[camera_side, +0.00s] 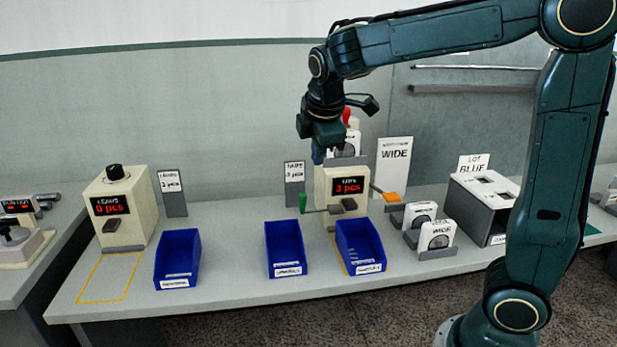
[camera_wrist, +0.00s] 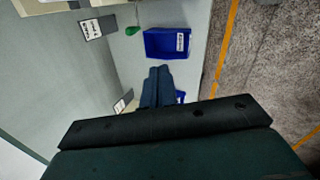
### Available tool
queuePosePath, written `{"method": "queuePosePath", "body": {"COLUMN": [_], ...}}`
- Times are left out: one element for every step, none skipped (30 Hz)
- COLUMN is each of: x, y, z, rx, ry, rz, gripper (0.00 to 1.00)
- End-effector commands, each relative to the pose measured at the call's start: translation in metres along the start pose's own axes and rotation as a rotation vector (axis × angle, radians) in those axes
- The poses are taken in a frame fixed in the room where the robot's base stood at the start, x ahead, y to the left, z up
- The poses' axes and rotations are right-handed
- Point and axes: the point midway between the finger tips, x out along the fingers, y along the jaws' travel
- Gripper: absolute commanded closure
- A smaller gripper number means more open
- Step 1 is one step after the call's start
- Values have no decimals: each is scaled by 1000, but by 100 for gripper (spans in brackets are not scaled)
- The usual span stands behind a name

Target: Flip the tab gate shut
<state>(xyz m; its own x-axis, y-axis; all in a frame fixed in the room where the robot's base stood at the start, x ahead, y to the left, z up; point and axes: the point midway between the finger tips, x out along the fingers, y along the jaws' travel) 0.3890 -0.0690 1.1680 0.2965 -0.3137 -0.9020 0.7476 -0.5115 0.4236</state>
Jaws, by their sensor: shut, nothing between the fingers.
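The cream dispenser with the red "3 pcs" display (camera_side: 346,186) stands at the middle of the bench. A green-handled lever (camera_side: 303,202) sticks out at its left and an orange paddle (camera_side: 391,197) at its right. I cannot tell which of these belongs to the tab gate, or how the gate is set. My gripper (camera_side: 318,158) is shut and empty, pointing down at the dispenser's upper left; contact cannot be judged. The closed fingers (camera_wrist: 158,88) show in the wrist view, with the green handle (camera_wrist: 132,30) beyond them. The dispenser is mostly hidden there.
Blue bins (camera_side: 285,250) and (camera_side: 360,247) stand in front of the dispenser. Another dispenser reading "0 pcs" (camera_side: 120,205) and a bin (camera_side: 178,262) are at left. A sign (camera_side: 294,184) stands close left.

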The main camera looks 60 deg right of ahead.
Motion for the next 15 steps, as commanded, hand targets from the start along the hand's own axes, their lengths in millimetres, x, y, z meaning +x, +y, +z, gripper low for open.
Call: {"method": "queuePosePath", "body": {"x": [7,10,14,18,21,26,29,33,38,41,45,50,54,58,64], "y": [6,9,13,17,20,24,26,29,32,35,37,41,43,45,48], "z": [-5,-7,-9,-11,-14,-16,-18,-20,-23,-25,-27,-30,-32,-34,-37], "rx": [-40,-65,-98,-123,-148,-181,-207,-231,-265,-289,-315,-348,-373,-399,-432], "ry": [-17,-25,-39,-47,-57,-70,-78,-88,-100,-110,-119,-131,-141,-150,-162], "rz": [-3,-2,-4,-4,-6,-8,-10,-12,-16,-18,-22,-26,-30,-34,-39], "gripper": [100,100,100,100,100,100,100,100,100,100,100,100,100,100,100]}}
